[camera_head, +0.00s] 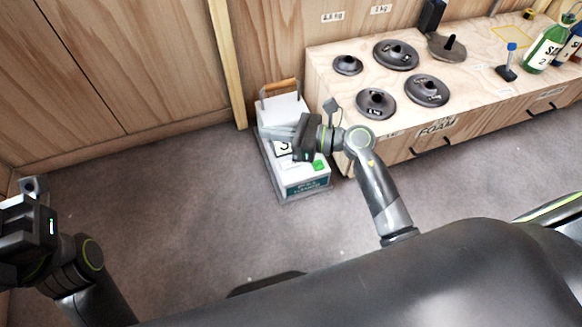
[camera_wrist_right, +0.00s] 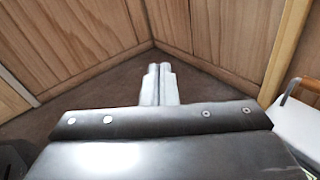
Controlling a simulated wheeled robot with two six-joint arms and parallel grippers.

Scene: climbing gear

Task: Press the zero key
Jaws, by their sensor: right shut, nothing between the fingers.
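A white and grey device with a wooden handle, which I take to be the scale (camera_head: 308,187), stands on the floor left of the wooden bench. A green key (camera_head: 319,165) shows on its front face, beside a partly hidden panel with a black "S". I cannot read whether this is the zero key. My right gripper (camera_head: 268,132) is shut and empty, pointing left over the device and covering part of it. Its closed fingers (camera_wrist_right: 160,80) show in the right wrist view. My left gripper (camera_head: 32,187) is at the left edge, away from the device; its fingers are unclear.
The wooden bench (camera_head: 465,111) carries several dark round weights (camera_head: 427,90), a green bottle (camera_head: 546,48) and a small blue-topped item (camera_head: 509,62). Wooden wall panels (camera_head: 120,60) stand behind. The grey carpet (camera_head: 180,200) left of the device is clear.

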